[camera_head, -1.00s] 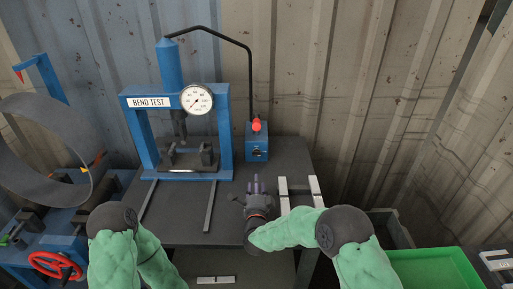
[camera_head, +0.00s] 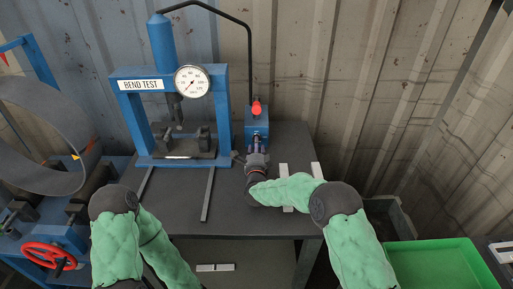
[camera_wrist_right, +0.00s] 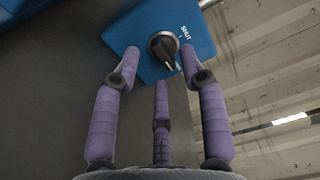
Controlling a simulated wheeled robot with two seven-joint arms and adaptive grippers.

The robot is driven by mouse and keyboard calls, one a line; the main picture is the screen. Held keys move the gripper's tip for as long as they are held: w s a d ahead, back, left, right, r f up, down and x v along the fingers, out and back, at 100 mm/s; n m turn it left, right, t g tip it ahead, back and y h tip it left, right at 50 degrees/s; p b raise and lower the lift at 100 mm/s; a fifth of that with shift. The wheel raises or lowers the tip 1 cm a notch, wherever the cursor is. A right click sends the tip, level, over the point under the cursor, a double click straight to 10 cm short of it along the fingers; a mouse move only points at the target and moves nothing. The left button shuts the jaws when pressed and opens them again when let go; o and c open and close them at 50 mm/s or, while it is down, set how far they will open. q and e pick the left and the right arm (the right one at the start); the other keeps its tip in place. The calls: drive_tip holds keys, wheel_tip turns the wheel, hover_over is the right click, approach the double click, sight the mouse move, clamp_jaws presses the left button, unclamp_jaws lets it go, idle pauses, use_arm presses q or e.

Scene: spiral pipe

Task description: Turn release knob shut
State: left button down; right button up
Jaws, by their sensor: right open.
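The release knob (camera_wrist_right: 164,48) is a dark round knob with a pointer on the front of the blue pump box. A "SHUT" label is beside it in the right wrist view; the pointer does not line up with that label. The blue box (camera_head: 257,127) has a red-topped part (camera_head: 257,108) on it. My right gripper (camera_head: 257,150) is directly in front of the box. In the right wrist view its purple fingers (camera_wrist_right: 158,75) are spread around the knob's line, apart from it. In the head view the knob is hidden by the gripper. My left gripper is not visible.
The blue bend test press (camera_head: 177,115) with its dial gauge (camera_head: 192,82) stands left of the box. White bars (camera_head: 284,172) lie right of my right gripper on the dark table (camera_head: 190,222). A green tray (camera_head: 432,262) is at lower right. A red handwheel (camera_head: 48,256) is at lower left.

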drive_tip(key=shift+w, duration=0.85)
drive_tip(key=shift+c, duration=0.2)
clamp_jaws()
drive_tip(key=shift+n, duration=1.5)
drive_tip(key=shift+d+n, duration=0.1)
drive_tip(key=shift+n, duration=1.8)
